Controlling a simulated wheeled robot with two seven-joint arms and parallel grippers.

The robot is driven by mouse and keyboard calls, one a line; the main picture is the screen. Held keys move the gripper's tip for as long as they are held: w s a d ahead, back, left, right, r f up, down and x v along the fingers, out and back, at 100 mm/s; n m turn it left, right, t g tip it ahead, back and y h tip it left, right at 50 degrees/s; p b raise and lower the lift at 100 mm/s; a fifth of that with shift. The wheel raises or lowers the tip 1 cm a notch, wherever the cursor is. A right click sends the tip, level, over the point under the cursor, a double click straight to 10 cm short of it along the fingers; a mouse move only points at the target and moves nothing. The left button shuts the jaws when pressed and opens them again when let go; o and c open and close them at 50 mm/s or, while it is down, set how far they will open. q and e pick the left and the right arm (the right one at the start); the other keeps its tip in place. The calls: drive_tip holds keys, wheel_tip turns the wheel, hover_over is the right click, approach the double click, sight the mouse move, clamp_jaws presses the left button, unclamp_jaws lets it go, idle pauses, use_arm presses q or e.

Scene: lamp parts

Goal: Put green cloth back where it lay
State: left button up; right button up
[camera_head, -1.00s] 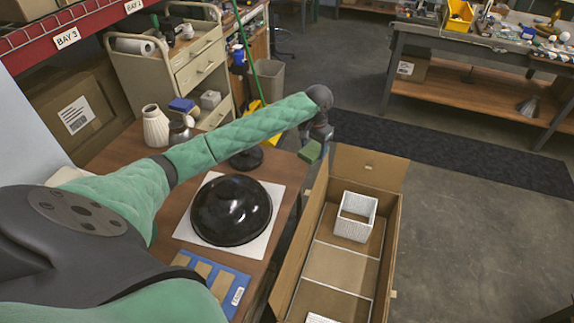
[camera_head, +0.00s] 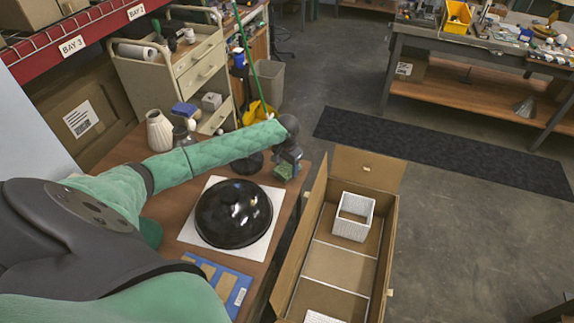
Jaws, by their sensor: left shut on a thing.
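The green cloth (camera_head: 283,171) is a small folded pad in the jaws of my left gripper (camera_head: 287,163). My left gripper is shut on it, over the far right corner of the wooden table (camera_head: 305,171). The gripper partly hides the cloth, and I cannot tell whether the cloth touches the table. My right gripper is not in view.
A black glossy lamp shade (camera_head: 233,214) sits on a white sheet (camera_head: 190,234). A blue board (camera_head: 238,290) lies in front of it. A white vase (camera_head: 159,131) stands at the back left. An open cardboard box (camera_head: 336,262) with a white basket (camera_head: 353,216) is right of the table.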

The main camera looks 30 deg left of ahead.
sight(287, 168)
use_arm(q)
drive_tip(key=shift+f, duration=0.3)
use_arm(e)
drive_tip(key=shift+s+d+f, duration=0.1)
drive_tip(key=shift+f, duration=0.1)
use_arm(q)
drive_tip(key=o, duration=0.9)
drive_tip(key=shift+f, duration=0.15)
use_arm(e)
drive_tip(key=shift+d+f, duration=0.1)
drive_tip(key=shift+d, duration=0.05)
use_arm(q)
drive_tip(key=shift+r, duration=0.3)
drive_tip(key=shift+r+b, duration=1.65)
drive_tip(key=shift+r, duration=4.2)
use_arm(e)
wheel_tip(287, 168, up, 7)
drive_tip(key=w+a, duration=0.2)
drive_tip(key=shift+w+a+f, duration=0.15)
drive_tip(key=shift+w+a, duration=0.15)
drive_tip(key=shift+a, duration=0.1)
